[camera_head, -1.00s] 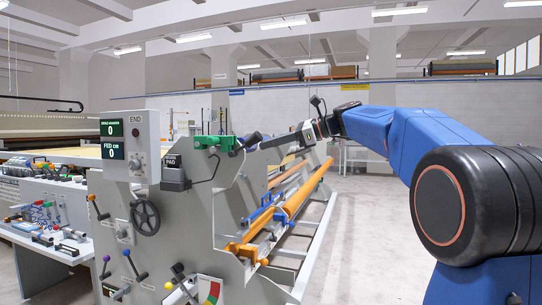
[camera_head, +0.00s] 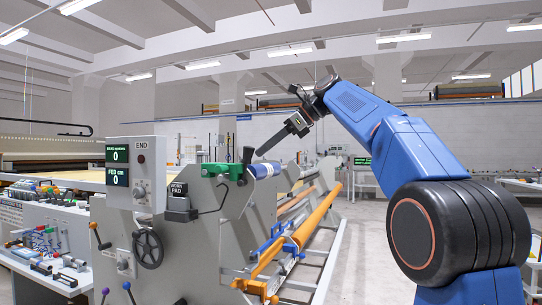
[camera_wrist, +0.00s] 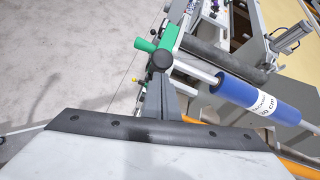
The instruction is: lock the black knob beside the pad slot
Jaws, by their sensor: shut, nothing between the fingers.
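A black knob (camera_head: 247,155) stands by the green fitting (camera_head: 216,169) at the top of the grey machine end. In the wrist view, a round black knob (camera_wrist: 163,59) shows beside the green fitting (camera_wrist: 158,43), just past my fingertips. My gripper (camera_head: 259,152) is shut and empty, slanting down from the upper right to close by this knob; I cannot tell whether they touch. The black box marked WORN PAD (camera_head: 178,191) sits to the left, below the fitting. Whether the knob is locked cannot be told.
A blue roll (camera_head: 266,170) lies just right of the fitting. The END display panel (camera_head: 135,172) and a black handwheel (camera_head: 148,248) are on the left. An orange bar (camera_head: 318,217) runs along the right side. Clear floor (camera_head: 365,250) lies right of it.

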